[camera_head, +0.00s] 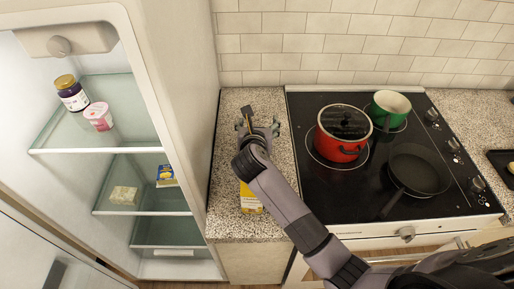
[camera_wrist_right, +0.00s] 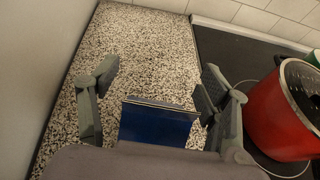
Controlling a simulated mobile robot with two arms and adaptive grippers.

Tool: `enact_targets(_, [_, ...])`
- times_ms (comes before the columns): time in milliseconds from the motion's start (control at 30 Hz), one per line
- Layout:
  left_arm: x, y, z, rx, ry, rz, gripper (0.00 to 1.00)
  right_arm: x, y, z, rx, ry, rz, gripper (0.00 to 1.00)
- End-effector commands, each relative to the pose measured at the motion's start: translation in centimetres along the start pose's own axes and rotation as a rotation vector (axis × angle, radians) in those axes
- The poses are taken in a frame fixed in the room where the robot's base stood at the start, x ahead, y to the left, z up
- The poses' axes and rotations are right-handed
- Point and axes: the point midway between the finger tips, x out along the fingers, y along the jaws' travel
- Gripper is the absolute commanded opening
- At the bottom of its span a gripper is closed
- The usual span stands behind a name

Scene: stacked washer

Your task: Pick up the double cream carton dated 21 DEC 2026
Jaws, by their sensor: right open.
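A blue, flat-sided thing (camera_wrist_right: 157,122) with a pale top edge stands between the fingers in the right wrist view; it may be a carton. I see no date on it. My right gripper (camera_head: 257,127) is over the speckled counter left of the hob. In the wrist view its fingers (camera_wrist_right: 153,88) are spread, with gaps on both sides of the blue thing. A yellow carton (camera_head: 250,203) on the counter is partly hidden by my right arm; its date is unreadable. My left gripper is not in view.
The open fridge (camera_head: 140,152) at the left holds a dark jar (camera_head: 72,94), a pink cup (camera_head: 98,117), a pale pack (camera_head: 124,195) and a yellow-blue pack (camera_head: 166,176). A red pot (camera_head: 341,134), green pot (camera_head: 389,106) and black pan (camera_head: 419,170) stand on the hob.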

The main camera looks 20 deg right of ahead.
Motion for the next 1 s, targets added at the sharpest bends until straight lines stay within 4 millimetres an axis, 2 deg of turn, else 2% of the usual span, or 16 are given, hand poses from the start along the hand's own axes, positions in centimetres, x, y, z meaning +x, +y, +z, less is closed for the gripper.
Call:
enact_targets(167, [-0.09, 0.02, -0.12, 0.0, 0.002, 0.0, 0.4, -0.06, 0.0, 0.06, 0.0, 0.0, 0.0, 0.69])
enact_targets(1000, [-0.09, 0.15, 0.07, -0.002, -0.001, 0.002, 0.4, -0.09, 0.02, 0.06, 0.0, -0.001, 0.0, 0.13])
